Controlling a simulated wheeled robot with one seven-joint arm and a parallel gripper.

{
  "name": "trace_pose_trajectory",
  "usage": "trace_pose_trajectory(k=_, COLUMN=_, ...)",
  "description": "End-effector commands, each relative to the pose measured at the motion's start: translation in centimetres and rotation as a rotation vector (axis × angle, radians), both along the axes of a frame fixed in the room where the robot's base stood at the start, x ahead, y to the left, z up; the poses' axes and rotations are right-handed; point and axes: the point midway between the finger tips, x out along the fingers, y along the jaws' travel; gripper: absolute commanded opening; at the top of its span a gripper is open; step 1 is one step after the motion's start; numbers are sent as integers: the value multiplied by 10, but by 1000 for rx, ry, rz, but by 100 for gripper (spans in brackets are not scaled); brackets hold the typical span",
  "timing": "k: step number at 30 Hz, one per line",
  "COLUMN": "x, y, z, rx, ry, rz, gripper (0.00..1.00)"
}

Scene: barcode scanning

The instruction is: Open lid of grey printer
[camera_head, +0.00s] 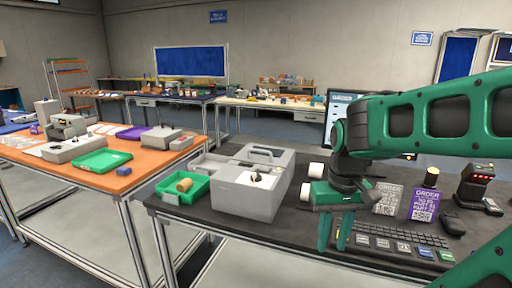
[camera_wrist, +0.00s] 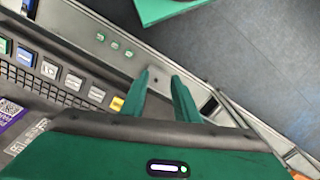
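The grey printer (camera_head: 248,190) stands on the dark table, left of my gripper in the head view. It is a boxy light grey body with a raised handle-like part (camera_head: 262,153) at the back of its top and dark details on the nearer top. I cannot tell clearly how its lid sits. My gripper (camera_head: 335,232) points down to the right of the printer, apart from it. In the wrist view its two green fingers (camera_wrist: 160,95) stand apart with nothing between them, so it is open and empty. The printer is not in the wrist view.
A green tray (camera_head: 199,192) with a brown roll stands left of the printer. Right of my gripper are a keyboard (camera_head: 400,241), a grey and a purple order card (camera_head: 425,205) and a scanner (camera_head: 474,182). A monitor (camera_head: 341,110) stands behind my arm.

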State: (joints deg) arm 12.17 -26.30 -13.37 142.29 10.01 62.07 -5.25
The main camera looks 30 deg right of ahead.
Motion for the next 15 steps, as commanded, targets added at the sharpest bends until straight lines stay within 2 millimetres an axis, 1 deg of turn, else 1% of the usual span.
trace_pose_trajectory(k=1, x=21, y=-10, z=12, rx=-1, ry=-5, rz=31, gripper=28)
trace_pose_trajectory(k=2, x=34, y=-14, z=20, rx=-1, ry=-10, rz=61, gripper=28)
trace_pose_trajectory(k=3, x=53, y=-19, z=32, rx=-3, ry=-16, rz=104, gripper=28)
trace_pose_trajectory(k=5, x=85, y=-28, z=52, rx=-7, ry=-28, rz=179, gripper=28)
trace_pose_trajectory(k=6, x=107, y=-33, z=64, rx=-12, ry=-35, rz=230, gripper=28)
trace_pose_trajectory(k=8, x=139, y=-41, z=81, rx=-22, ry=-43, rz=309, gripper=28)
trace_pose_trajectory(k=9, x=161, y=-45, z=92, rx=-30, ry=-49, rz=364, gripper=28)
trace_pose_trajectory(k=11, x=192, y=-51, z=108, rx=-42, ry=-55, rz=446, gripper=28)
trace_pose_trajectory(k=12, x=213, y=-55, z=117, rx=-53, ry=-57, rz=500, gripper=28)
trace_pose_trajectory(k=14, x=244, y=-59, z=131, rx=-72, ry=-59, rz=583, gripper=28)
trace_pose_trajectory(k=15, x=264, y=-61, z=139, rx=-85, ry=-60, rz=641, gripper=28)
